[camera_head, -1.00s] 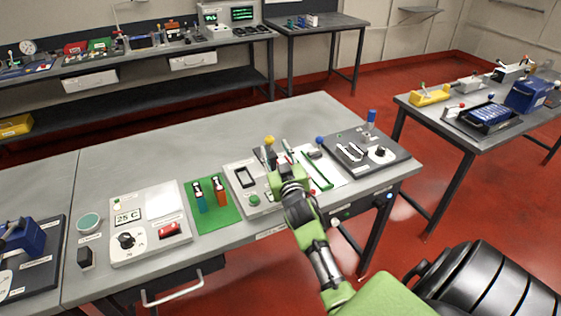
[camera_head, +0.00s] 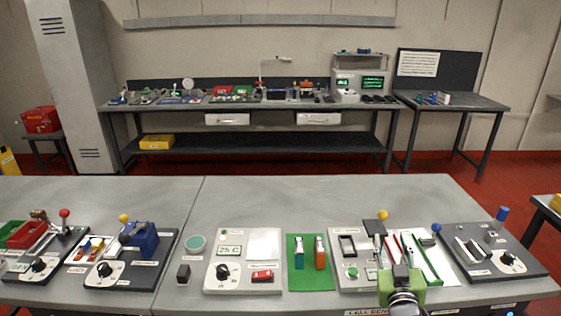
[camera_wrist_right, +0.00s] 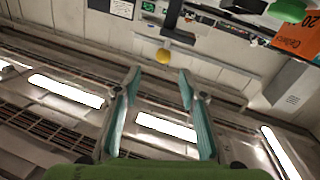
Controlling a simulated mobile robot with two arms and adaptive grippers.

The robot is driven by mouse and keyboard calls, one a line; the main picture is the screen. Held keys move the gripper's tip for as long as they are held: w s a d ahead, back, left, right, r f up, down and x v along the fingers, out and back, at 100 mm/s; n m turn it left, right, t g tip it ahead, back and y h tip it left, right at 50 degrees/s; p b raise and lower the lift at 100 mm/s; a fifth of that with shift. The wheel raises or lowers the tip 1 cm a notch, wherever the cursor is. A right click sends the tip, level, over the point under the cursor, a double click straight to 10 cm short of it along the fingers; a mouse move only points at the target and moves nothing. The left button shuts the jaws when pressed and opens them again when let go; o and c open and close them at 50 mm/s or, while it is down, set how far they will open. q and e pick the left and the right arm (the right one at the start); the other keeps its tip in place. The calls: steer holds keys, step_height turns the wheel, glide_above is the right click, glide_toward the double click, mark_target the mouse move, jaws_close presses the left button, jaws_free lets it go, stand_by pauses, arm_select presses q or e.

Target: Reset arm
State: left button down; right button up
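My right gripper (camera_head: 393,246) comes up from the bottom edge in the head view, in front of the right-hand panels on the near bench (camera_head: 330,190). Its green body overlaps the front of the grey panel with a green button (camera_head: 352,272). In the right wrist view its two teal-padded fingers (camera_wrist_right: 160,72) stand apart with nothing held between them. A yellow ball (camera_wrist_right: 163,57) shows beyond the fingertips there. My left gripper is in neither view.
The near bench holds a dial panel (camera_head: 216,274), a green mat (camera_head: 309,283) with two cells, and a dark panel (camera_head: 486,270) at right. Levers with coloured balls stand up from the panels. The bench's back half is clear. A far bench (camera_head: 250,104) lines the wall.

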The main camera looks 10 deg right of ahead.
steer(key=s+a+f+g+y, duration=0.1)
steer(key=a+f, duration=0.1)
steer(key=s+a+f+g, duration=0.1)
steer(key=s+a+f, duration=0.1)
steer(key=f, duration=0.1)
steer(key=s+a+f+g+y, duration=0.1)
steer(key=s+a+f, duration=0.1)
steer(key=shift+s+f+n+g+y, duration=0.2)
steer(key=shift+s+n+g+y, duration=0.1)
steer(key=shift+n+g, duration=0.1)
steer(key=s+a+f+n+g+y, duration=0.25)
steer(key=s+a+f+g, duration=0.25)
steer(key=s+a, duration=0.5)
steer(key=s+a+f+n+g+y, duration=0.3)
steer(key=s+a, duration=0.4)
steer(key=s, duration=0.7)
step_height(320, 180, down, 30)
steer(key=s+m+g, duration=0.1)
steer(key=s+g, duration=0.1)
steer(key=s, duration=0.1)
steer(key=s+d+f+g+b, duration=0.1)
steer(key=s+d+f, duration=0.2)
steer(key=s+f, duration=1.2)
steer(key=shift+s+g, duration=0.3)
steer(key=shift+s, duration=0.25)
steer(key=shift+h, duration=0.25)
